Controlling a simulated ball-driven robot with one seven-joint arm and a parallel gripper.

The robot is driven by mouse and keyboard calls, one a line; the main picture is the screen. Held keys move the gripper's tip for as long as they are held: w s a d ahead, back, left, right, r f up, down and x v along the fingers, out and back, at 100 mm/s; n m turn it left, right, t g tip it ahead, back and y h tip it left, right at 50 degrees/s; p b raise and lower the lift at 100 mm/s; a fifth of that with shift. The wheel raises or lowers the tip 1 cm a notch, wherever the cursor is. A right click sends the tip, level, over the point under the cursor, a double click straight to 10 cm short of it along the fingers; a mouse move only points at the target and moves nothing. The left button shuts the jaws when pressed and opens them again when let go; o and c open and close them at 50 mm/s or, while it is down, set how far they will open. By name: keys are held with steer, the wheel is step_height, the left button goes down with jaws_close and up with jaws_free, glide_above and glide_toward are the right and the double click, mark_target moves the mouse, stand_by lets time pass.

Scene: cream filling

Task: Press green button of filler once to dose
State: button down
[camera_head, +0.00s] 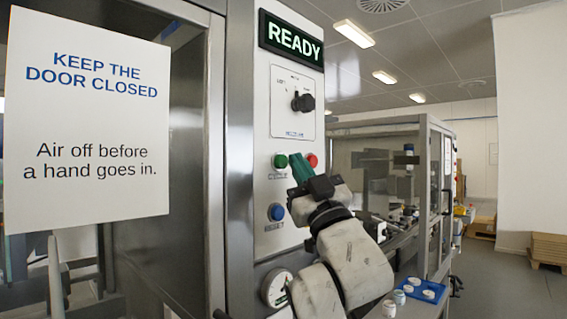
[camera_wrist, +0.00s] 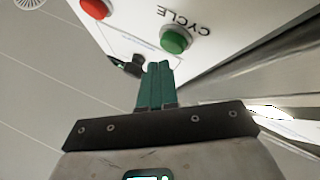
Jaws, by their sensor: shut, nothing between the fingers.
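The green button (camera_head: 280,160) sits on the filler's light grey control panel (camera_head: 283,200), left of a red button (camera_head: 312,160). My gripper (camera_head: 296,158) is in front of the panel, its green fingers together and empty, with their tips between the two buttons in the head view. In the wrist view the green button (camera_wrist: 175,39) is above and slightly right of the shut fingertips (camera_wrist: 158,66), beside the word CYCLE. The red button (camera_wrist: 96,8) is at the upper left there. I see a gap between fingertips and green button in the wrist view.
The display (camera_head: 291,40) reads READY. Below it is a black rotary knob (camera_head: 303,102); a blue button (camera_head: 276,212) and a gauge (camera_head: 276,288) are lower. A door sign (camera_head: 88,115) stands left. A blue tray (camera_head: 424,290) with white jars is at lower right.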

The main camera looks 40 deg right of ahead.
steer(key=shift+w, duration=0.2)
stand_by(0.4)
steer(key=shift+w, duration=0.2)
steer(key=shift+w, duration=0.5)
stand_by(0.8)
steer(key=shift+s, duration=0.9)
steer(key=shift+s+p, duration=0.45)
steer(key=shift+s, duration=2.05)
